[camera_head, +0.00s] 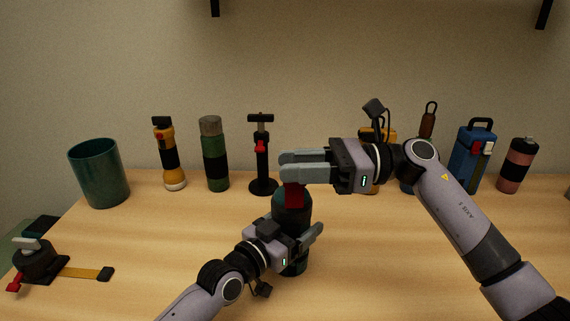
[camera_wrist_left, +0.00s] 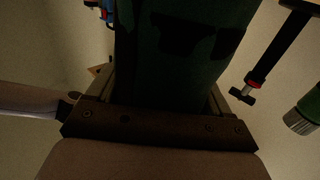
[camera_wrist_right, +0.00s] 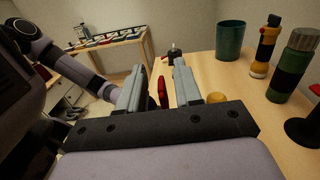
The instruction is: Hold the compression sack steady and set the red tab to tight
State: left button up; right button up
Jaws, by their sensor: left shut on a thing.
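The compression sack (camera_head: 292,216) is a dark green upright cylinder with black parts, standing on the table. Its red tab (camera_head: 294,194) is at the top. My left gripper (camera_head: 303,232) is shut around the sack's body from the front left. The sack fills the space between its fingers in the left wrist view (camera_wrist_left: 180,50). My right gripper (camera_head: 288,167) is level above the sack, its fingertips at the tab's upper end. In the right wrist view, its fingers (camera_wrist_right: 158,78) are apart, with the red tab (camera_wrist_right: 162,92) between them. I see a gap beside the tab.
A teal bin (camera_head: 99,172), a yellow flashlight (camera_head: 168,155), a green bottle (camera_head: 214,155) and a black pump-like stand (camera_head: 262,160) line the back. A blue container (camera_head: 473,158) and a pink bottle (camera_head: 517,165) stand right. A strapped clamp (camera_head: 40,263) lies front left.

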pick_arm(q)
jog(key=shift+f, duration=0.15)
pick_arm(e)
jog(key=d, duration=1)
jog(key=shift+w, duration=0.4)
jog(key=shift+a, duration=0.1)
pick_arm(q)
jog(key=o, duration=1.2)
jog(key=shift+c, duration=0.2)
jog(key=shift+s, duration=0.1)
